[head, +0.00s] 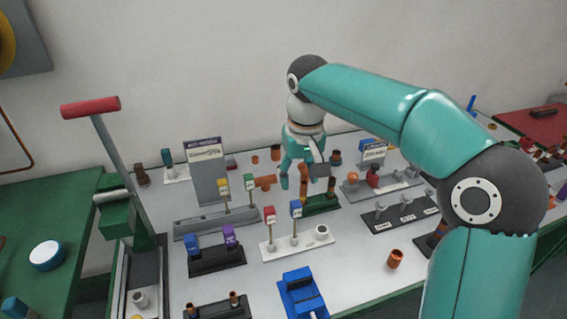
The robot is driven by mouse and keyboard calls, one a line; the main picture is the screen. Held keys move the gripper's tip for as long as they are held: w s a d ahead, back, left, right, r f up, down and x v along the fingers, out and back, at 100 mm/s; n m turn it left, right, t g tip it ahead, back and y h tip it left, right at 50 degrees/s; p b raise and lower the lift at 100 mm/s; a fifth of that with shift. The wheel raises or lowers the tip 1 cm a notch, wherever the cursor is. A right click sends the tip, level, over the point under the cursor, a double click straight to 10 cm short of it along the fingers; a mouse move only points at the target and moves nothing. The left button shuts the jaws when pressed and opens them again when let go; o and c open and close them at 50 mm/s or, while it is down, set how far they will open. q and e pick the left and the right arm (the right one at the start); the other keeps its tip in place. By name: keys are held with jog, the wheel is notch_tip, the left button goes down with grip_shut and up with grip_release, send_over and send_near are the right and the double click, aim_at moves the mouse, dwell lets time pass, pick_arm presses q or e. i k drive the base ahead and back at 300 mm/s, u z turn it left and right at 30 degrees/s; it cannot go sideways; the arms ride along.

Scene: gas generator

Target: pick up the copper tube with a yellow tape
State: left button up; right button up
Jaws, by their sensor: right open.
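My right gripper (303,176) points down over the back middle of the table and is open. Below it, copper tubes stand in a small green holder (321,204): one copper tube (303,190) lies under the jaws, and another (332,188) stands to its right. A copper tee-shaped piece (265,182) is just left of the gripper. I cannot make out yellow tape on any tube. The gripper partly hides the tubes behind it, and I cannot tell whether it touches one. My left gripper is not in view.
Tagged stands (296,247) and a dark block with blue and purple pieces (217,260) are to the left. A blue vise-like tool (302,294) is at the front. A loose copper piece (395,258) stands front right. A red-handled lever press (115,170) rises at far left.

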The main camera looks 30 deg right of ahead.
aim_at(303, 184)
jog(key=k, duration=1)
